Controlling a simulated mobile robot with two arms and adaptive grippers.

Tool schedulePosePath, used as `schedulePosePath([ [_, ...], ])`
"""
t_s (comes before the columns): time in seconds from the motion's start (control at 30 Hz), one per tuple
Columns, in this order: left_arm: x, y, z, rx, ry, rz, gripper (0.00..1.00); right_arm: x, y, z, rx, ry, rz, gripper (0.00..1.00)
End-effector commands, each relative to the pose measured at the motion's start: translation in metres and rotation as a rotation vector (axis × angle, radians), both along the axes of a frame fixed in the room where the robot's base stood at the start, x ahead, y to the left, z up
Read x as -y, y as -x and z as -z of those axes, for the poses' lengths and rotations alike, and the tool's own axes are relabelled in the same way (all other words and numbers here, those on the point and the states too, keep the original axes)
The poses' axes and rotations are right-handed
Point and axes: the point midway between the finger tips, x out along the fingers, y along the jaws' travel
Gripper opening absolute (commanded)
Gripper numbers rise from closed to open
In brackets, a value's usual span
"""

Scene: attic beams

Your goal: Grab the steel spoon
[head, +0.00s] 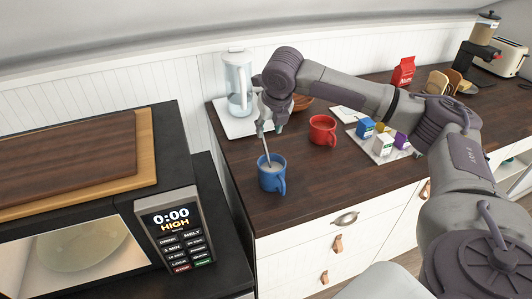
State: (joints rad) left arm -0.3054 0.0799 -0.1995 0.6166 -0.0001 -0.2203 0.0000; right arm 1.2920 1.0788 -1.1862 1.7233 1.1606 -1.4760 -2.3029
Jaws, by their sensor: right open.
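The steel spoon (266,148) stands tilted in a blue mug (270,178), its handle rising above the rim. The mug is on the dark wooden counter near its left front corner and holds something pale. My right gripper (269,128) is above the mug, pointing down, with its fingers open on either side of the upper end of the spoon handle. I cannot tell whether a finger touches the handle. My left gripper is not in view.
A red mug (322,130) stands to the right of the blue mug. A white tray (378,153) with small cartons lies farther right. A glass kettle (238,82) is behind the gripper. A microwave (85,235) fills the lower left. The counter front beside the blue mug is clear.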

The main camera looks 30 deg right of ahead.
Motion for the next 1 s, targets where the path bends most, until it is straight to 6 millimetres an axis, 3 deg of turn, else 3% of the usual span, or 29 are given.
schedulePosePath([
  [0.1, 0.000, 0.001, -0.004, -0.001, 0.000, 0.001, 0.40, 0.002, -0.008, 0.020, -0.003, 0.000, 0.001, 0.42],
  [0.43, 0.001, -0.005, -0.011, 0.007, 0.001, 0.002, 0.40, 0.004, -0.018, 0.047, 0.000, 0.000, 0.001, 0.42],
  [0.7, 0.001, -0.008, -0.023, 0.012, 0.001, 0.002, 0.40, 0.006, -0.030, 0.084, 0.001, 0.000, 0.002, 0.42],
  [1.0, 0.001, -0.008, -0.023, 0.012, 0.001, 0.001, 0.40, 0.006, -0.033, 0.090, 0.003, -0.001, 0.000, 0.42],
])
